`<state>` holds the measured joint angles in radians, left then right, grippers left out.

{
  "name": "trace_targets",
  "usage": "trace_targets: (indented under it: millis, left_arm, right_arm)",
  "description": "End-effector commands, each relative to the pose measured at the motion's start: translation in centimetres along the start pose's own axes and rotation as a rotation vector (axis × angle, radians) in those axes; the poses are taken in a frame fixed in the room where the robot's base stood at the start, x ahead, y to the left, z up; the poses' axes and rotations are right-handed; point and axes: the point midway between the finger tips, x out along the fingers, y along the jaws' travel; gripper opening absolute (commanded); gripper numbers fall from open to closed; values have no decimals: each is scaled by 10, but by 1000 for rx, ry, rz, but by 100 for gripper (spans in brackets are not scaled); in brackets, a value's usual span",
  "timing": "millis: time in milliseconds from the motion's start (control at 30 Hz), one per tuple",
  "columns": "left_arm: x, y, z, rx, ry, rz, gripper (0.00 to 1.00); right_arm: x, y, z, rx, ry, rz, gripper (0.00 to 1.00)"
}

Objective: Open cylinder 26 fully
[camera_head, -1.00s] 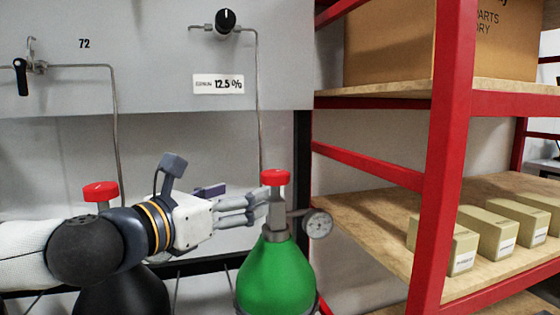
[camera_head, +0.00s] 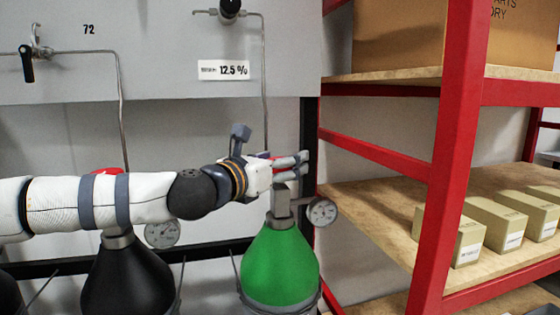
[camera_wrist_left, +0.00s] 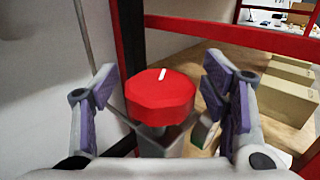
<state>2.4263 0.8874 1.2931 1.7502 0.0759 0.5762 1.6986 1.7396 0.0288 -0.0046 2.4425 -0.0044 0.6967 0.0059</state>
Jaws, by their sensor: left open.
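My left gripper (camera_head: 296,160) is at the valve top. In the left wrist view its two fingers (camera_wrist_left: 163,90) are open, one on each side of the knob, with gaps between. No number 26 is readable. My right gripper is not in view.
A black cylinder (camera_head: 128,280) with its own gauge (camera_head: 162,234) stands left, below my left arm. A red shelf frame (camera_head: 452,160) with boxes (camera_head: 452,236) is close on the right. A panel labelled 12.5 % (camera_head: 223,70) and a thin pipe are behind.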

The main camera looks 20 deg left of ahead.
Motion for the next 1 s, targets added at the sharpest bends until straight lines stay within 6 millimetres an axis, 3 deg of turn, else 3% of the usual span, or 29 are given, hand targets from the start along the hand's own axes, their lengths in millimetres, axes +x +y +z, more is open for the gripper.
trace_targets:
  millis: [100,300,667,1000]
  left_arm:
    - [0,0,0,0,0,0,65]
    - [0,0,0,0,0,0,20]
    - [0,-1,0,1,0,37,18]
    - [1,-2,-1,0,0,273,18]
  right_arm:
    - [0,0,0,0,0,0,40]
    - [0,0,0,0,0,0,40]
    - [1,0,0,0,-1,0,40]
    - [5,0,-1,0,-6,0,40]
